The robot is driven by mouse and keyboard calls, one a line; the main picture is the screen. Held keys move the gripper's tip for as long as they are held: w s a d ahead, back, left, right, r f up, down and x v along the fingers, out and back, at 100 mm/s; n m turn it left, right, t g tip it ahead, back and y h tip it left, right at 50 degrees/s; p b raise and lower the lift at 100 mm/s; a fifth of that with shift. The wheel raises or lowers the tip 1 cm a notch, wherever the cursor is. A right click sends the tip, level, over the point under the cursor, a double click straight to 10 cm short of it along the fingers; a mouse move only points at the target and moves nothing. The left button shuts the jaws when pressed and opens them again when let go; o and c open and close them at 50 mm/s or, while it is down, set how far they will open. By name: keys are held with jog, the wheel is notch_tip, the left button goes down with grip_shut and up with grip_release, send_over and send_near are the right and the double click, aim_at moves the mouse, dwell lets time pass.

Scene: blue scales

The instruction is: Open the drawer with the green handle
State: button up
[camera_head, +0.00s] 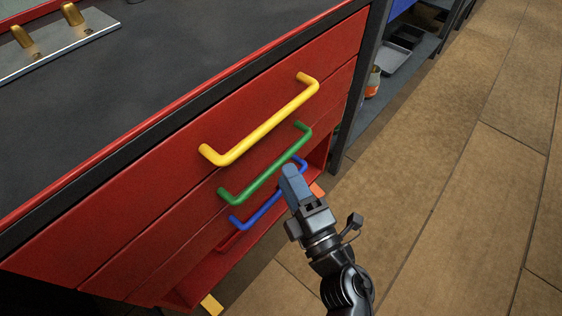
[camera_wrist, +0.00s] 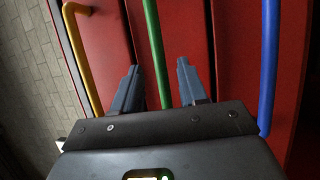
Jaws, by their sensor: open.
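The green handle (camera_head: 265,170) is a bar on the second drawer of a red cabinet, below the yellow handle (camera_head: 262,125) and above the blue handle (camera_head: 262,208). The green-handled drawer front (camera_head: 170,222) looks flush with the one above. My gripper (camera_head: 291,172) is near the right part of the green handle, its fingers hiding part of the blue handle. In the wrist view my gripper (camera_wrist: 158,66) is open, with the green handle (camera_wrist: 154,45) running between its two fingers, closer to the left one. I cannot tell whether either finger touches the bar.
In the wrist view the yellow handle (camera_wrist: 80,60) lies left of the fingers and the blue handle (camera_wrist: 268,65) right. A dark worktop (camera_head: 150,90) covers the cabinet. A dark post (camera_head: 360,80) stands at its right edge. Tiled floor (camera_head: 460,190) at right is clear.

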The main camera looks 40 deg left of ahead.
aim_at(280, 160)
jog(key=shift+x, duration=2.5)
grip_shut()
jog(key=shift+b, duration=0.3)
